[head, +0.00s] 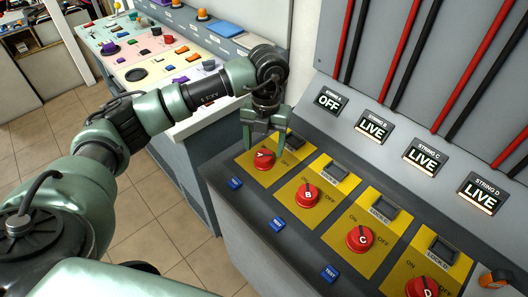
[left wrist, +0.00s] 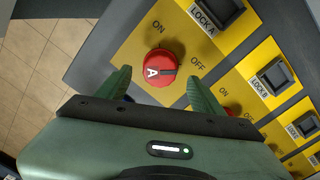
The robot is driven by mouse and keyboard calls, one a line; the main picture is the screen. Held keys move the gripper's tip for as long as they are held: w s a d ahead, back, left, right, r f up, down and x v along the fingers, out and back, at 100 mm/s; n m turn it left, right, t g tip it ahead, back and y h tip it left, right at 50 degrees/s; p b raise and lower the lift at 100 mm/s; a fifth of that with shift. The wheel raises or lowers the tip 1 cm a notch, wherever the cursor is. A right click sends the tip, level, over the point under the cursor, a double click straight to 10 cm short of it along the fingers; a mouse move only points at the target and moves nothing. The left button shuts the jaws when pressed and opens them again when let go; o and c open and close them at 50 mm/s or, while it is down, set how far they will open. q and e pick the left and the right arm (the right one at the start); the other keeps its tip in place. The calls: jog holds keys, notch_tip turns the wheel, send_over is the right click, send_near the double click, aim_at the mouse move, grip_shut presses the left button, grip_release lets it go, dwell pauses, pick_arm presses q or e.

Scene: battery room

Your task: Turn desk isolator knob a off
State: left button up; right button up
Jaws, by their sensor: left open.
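Red round knob A (head: 264,160) sits on the first yellow panel of the sloped desk. The left wrist view shows knob A (left wrist: 160,68) with its dark pointer line towards the OFF lettering (left wrist: 197,63). The STRING A sign (head: 328,102) reads OFF. My left gripper (head: 265,140) is just above knob A, partly covering its panel. In the left wrist view its two green fingers are spread, with the knob slightly beyond and between their tips; contact is not visible. My right gripper is not in view.
Red knobs B (head: 307,195), C (head: 360,238) and D (head: 423,288) line the desk to the right, and their signs read LIVE. Dark lock blocks sit above the knobs. Blue buttons (head: 278,223) line the front. A colourful control console (head: 150,55) stands behind my left arm.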

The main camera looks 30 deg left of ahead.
aim_at(265, 155)
pick_arm(q)
jog(key=shift+d+r+b, duration=0.1)
jog(key=shift+r+b, duration=0.2)
jog(key=shift+r, duration=1.95)
